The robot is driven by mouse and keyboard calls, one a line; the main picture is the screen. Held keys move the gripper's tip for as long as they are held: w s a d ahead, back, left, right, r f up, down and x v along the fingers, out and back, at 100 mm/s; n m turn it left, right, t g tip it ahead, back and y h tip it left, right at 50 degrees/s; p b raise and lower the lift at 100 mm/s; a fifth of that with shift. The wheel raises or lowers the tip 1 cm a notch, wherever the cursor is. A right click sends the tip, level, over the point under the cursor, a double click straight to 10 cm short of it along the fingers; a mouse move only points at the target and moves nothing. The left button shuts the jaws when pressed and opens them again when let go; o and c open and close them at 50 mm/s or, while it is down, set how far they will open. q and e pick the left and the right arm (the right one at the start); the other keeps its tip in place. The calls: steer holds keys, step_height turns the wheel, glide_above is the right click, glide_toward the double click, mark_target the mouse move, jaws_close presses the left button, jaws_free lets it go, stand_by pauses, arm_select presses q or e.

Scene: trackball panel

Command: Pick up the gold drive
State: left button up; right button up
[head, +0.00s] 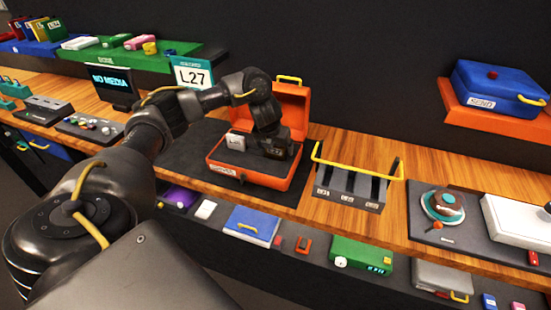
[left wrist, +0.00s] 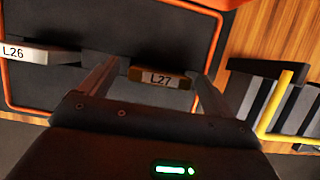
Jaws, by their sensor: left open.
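A drive with a dark gold-brown body and an "L27" label (left wrist: 160,78) lies in the dark-lined orange case (left wrist: 222,4). In the left wrist view it sits between the two fingers of my left gripper (left wrist: 152,72), which are open, with a gap visible at its right end. In the head view my left gripper (head: 272,152) reaches down into the open orange case (head: 225,176) and hides this drive. A pale drive labelled "L26" (left wrist: 38,54) lies to the left in the case; it also shows in the head view (head: 236,142). My right gripper is not seen.
The case's raised lid (head: 292,105) stands behind my gripper. A slotted rack with a yellow handle (head: 350,188) stands right of the case. An "L27" sign (head: 193,75) and a "NO MEDIA" screen (head: 111,82) are behind. Bare wood (head: 365,148) lies behind the rack.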

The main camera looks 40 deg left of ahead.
arm_select(q)
steer(key=shift+x, duration=0.75)
steer(key=shift+r, duration=0.1)
steer(key=shift+c, duration=0.6)
steer(key=c, duration=0.9)
steer(key=shift+r, duration=0.1)
